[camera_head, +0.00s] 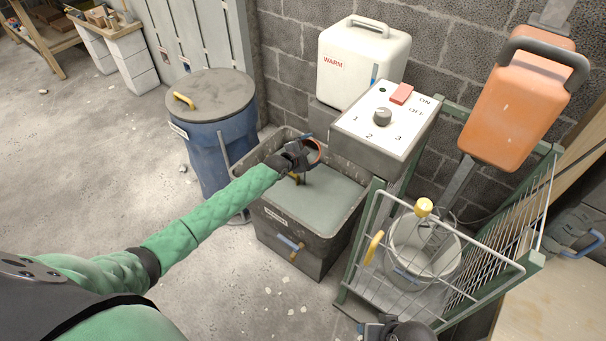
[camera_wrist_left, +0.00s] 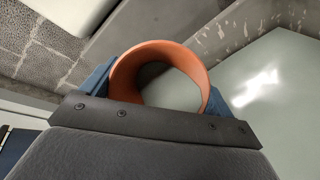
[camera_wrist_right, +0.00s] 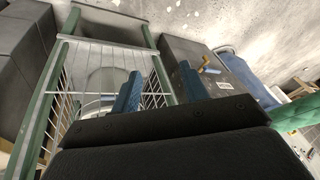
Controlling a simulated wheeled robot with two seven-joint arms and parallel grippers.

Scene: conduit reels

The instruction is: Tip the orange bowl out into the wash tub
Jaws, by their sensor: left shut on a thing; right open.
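My left gripper (camera_head: 306,152) is shut on the orange bowl (camera_head: 316,148) and holds it above the wash tub (camera_head: 330,257). In the left wrist view the bowl (camera_wrist_left: 195,66) sits between the two blue fingers, its round mouth partly facing the camera. I cannot tell whether anything is left inside it. The dark tub holds a flat grey-green surface, and it shows behind the bowl in the left wrist view. My right gripper (camera_head: 393,330) is low at the bottom edge of the head view. In the right wrist view its blue fingers (camera_wrist_right: 160,88) are apart with nothing between them.
A blue lidded barrel (camera_head: 208,150) stands left of the tub. A switch box (camera_head: 385,120) and a white WARM container (camera_head: 362,62) stand behind it. A green wire rack (camera_head: 480,283) with a bucket (camera_head: 440,262) is at right.

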